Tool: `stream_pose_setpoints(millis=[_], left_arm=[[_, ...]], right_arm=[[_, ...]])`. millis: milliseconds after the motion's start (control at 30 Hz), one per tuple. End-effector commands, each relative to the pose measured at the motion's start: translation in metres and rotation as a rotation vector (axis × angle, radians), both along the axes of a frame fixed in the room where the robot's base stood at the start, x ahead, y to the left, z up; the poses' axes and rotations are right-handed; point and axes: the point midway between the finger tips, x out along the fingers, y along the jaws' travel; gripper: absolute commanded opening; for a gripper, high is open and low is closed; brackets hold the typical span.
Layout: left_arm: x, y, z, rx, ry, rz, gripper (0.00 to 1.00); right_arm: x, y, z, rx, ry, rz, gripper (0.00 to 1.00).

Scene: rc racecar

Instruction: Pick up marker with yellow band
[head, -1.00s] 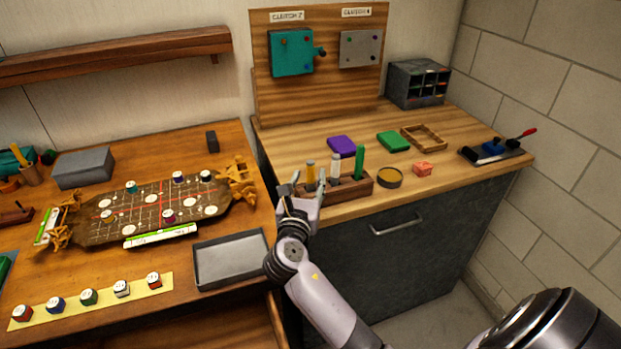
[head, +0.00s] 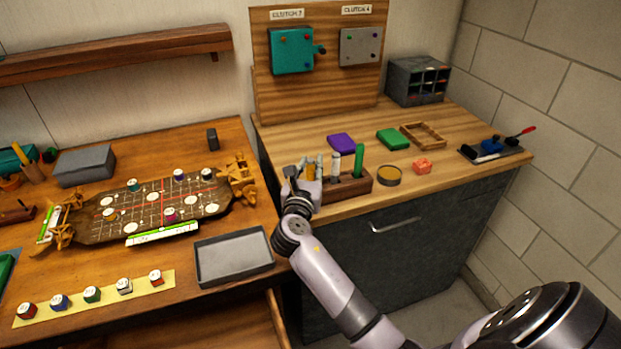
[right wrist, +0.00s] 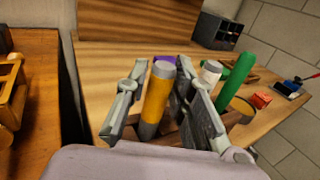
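In the right wrist view, my right gripper (right wrist: 161,78) is open with one finger on each side of the marker. A gap shows on the left side; whether the right finger touches it I cannot tell. My left gripper is not in view.
A white-topped marker (right wrist: 211,72) stands close to the right finger, with a green marker (right wrist: 235,82) beyond it. A round tin (head: 389,176) and an orange block (head: 422,166) lie right of the holder. A grey tray (head: 236,279) lies on the left table.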

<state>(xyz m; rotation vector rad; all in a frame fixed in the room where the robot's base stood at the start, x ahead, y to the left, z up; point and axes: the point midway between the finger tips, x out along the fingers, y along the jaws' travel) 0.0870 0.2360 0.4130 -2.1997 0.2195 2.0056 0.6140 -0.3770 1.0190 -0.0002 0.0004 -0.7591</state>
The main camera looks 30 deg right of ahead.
Motion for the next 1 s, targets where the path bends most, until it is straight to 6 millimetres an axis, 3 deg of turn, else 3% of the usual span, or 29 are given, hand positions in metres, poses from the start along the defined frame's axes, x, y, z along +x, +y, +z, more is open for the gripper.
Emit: stream_pose_setpoints(millis=[300,667,833,1000], left_arm=[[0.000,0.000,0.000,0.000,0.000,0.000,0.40],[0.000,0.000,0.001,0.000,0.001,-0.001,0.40],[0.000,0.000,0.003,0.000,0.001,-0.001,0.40],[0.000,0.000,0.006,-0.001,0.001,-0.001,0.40]], right_arm=[[0.000,0.000,0.000,0.000,0.000,0.000,0.00],[0.000,0.000,0.003,0.000,-0.001,0.000,0.00],[0.000,0.000,0.019,0.002,-0.004,-0.001,0.00],[0.000,0.000,0.050,0.001,-0.006,-0.001,0.00]])
